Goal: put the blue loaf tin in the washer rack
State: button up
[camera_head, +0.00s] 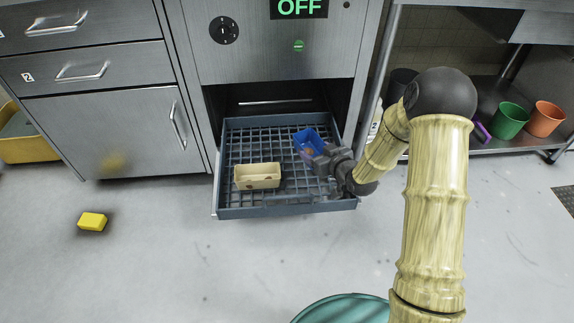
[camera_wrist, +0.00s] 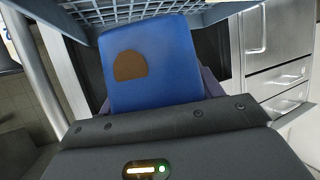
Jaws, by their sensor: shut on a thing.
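The blue loaf tin (camera_head: 308,141) is in my gripper (camera_head: 323,158), which is shut on it. In the wrist view the tin (camera_wrist: 160,62) fills the middle and shows a brown patch on its side. In the head view it appears over the right half of the washer rack (camera_head: 285,211), a grey-blue grid drawer pulled out below the machine. I cannot tell whether the tin touches the grid. The rack's grid also shows at the top of the wrist view (camera_wrist: 112,12).
A cream loaf tin (camera_head: 257,176) with brown spots sits in the rack's left half. A yellow sponge-like block (camera_head: 92,221) lies on the floor at left. Green (camera_head: 508,121) and orange (camera_head: 545,118) pots stand on a low shelf at right. The panel reads OFF.

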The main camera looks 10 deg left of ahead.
notch_tip(320, 180, down, 6)
jog(key=b, duration=0.3)
jog(key=shift+f, duration=0.1)
jog(key=shift+f+b, duration=0.1)
jog(key=shift+b, duration=0.2)
notch_tip(320, 180, down, 4)
jog(key=shift+r+b, duration=0.15)
jog(key=shift+b, duration=1.1)
jog(key=shift+r, duration=0.1)
jog(key=o, duration=0.8)
